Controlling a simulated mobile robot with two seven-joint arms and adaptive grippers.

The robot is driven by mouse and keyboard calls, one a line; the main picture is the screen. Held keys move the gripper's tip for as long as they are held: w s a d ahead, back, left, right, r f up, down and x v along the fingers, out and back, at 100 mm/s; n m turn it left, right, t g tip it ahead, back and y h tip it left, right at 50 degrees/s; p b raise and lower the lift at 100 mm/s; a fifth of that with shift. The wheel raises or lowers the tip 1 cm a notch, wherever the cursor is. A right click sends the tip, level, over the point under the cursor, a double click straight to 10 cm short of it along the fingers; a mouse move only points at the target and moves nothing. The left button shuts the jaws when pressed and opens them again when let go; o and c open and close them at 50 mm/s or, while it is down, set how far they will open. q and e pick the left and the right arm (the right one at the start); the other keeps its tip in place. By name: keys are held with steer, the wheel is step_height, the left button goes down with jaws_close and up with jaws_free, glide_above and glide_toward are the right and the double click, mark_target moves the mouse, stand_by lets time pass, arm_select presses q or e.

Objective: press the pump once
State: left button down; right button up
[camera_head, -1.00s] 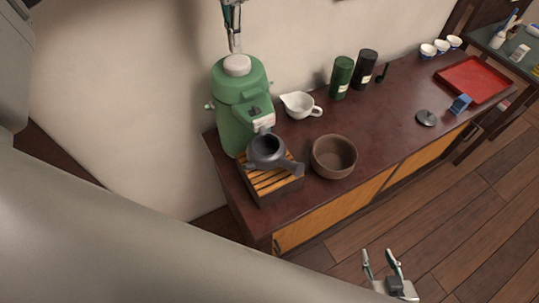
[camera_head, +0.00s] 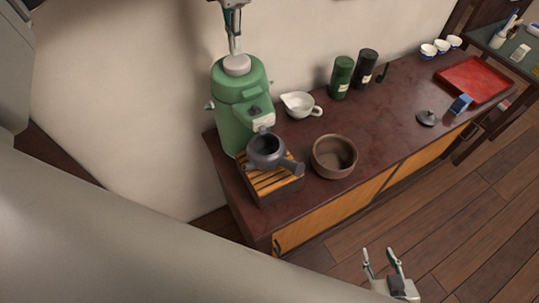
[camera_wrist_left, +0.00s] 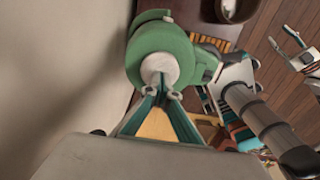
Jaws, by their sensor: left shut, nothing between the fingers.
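The green pump dispenser (camera_head: 232,98) stands upright at the left end of the dark sideboard, with its pale round pump top (camera_head: 237,65) raised above the body. My left gripper (camera_head: 235,51) points straight down over the pump top, shut and empty. Its tips are at or just above the top; I cannot tell whether they touch. In the left wrist view the fingertips (camera_wrist_left: 161,92) meet in front of the pale top (camera_wrist_left: 160,67). A dark teapot (camera_head: 264,149) sits under the spout on a slatted wooden stand (camera_head: 273,183). My right gripper (camera_head: 382,262) is open and empty, low over the floor.
A brown bowl (camera_head: 334,157), white pitcher (camera_head: 299,104), green canister (camera_head: 341,78) and black canister (camera_head: 366,68) stand on the sideboard (camera_head: 395,115). A red tray (camera_head: 474,79) lies farther right. The wall (camera_head: 120,90) is close behind the dispenser.

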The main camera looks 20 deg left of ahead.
mark_target(236, 60)
arm_select(q)
steer(key=shift+f, duration=0.1)
stand_by(0.6)
steer(key=shift+f+b, duration=0.4)
steer(key=shift+f, duration=1.55)
steer(key=shift+r, duration=0.1)
steer(key=shift+r+p, duration=0.95)
steer(key=shift+r, duration=0.95)
